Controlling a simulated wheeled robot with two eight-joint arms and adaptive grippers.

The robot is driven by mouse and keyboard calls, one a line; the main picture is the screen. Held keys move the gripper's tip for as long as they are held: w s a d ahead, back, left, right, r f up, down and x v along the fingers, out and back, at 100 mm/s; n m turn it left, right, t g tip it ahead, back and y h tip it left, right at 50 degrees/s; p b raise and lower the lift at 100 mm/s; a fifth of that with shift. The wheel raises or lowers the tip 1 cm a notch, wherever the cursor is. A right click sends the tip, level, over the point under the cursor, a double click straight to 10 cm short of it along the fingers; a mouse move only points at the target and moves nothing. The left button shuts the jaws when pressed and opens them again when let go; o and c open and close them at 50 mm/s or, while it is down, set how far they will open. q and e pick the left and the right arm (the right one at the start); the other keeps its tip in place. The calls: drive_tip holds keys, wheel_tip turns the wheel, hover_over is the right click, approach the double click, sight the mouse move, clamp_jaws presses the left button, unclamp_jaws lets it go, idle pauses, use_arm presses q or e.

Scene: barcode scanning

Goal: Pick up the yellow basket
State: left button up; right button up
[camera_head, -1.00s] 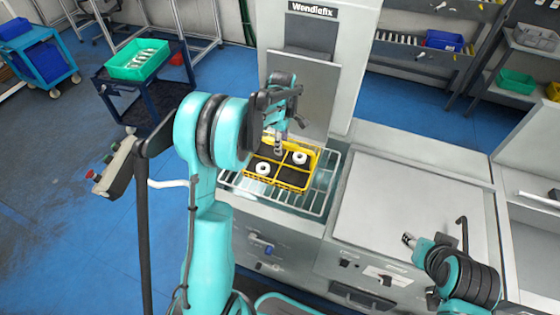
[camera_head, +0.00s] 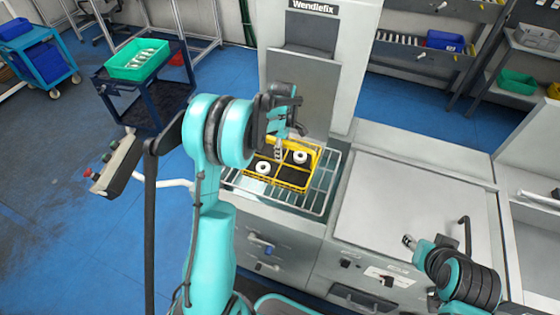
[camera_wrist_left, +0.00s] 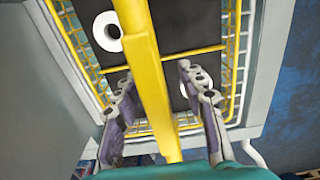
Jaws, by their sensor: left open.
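The yellow basket (camera_head: 283,182) sits level on a wire rack in front of the grey machine. It is divided into compartments and holds two white rings, (camera_head: 263,167) and (camera_head: 300,157). My left gripper (camera_head: 280,157) is over the basket, pointing down. In the left wrist view, its two fingers (camera_wrist_left: 160,85) are open and apart, with the basket's yellow handle bar (camera_wrist_left: 147,65) running between them. I cannot tell whether either finger touches the bar. My right gripper (camera_head: 408,241) is at the lower right, away from the basket; its jaws are too small to judge.
The wire rack (camera_head: 325,185) is set in the machine's front counter. The grey machine (camera_head: 312,60) rises directly behind the basket. A flat grey worktop (camera_head: 415,200) lies to the right, mostly clear. A dark cart with a green bin (camera_head: 140,60) stands at the back left.

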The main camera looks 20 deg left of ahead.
use_arm(q)
clamp_jaws()
idle(0.6)
